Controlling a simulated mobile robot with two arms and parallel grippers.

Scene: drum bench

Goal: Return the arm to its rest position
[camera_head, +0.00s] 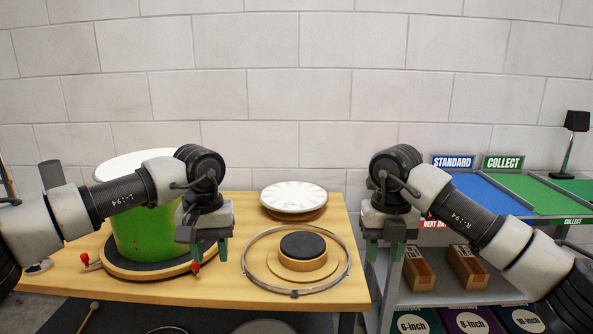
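My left gripper (210,252) hangs fingers-down over the wooden bench, in front of the green drum's right side. Its green fingertips are apart and nothing shows between them. My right gripper (384,252) hangs fingers-down just past the bench's right edge, in front of the shelf unit. Its fingertips are also apart and empty. Both arms come in from the sides, roughly mirrored. The green drum (140,235) with a white top stands on a round base at the left of the bench, partly hidden by my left arm.
On the wooden bench (230,291), a metal hoop (295,293) lies around a round wooden piece with a black pad (303,245). A white drumhead (293,196) lies behind it. Red-handled clamps (85,258) flank the drum. Right shelving holds cardboard boxes (467,267) and blue and green trays.

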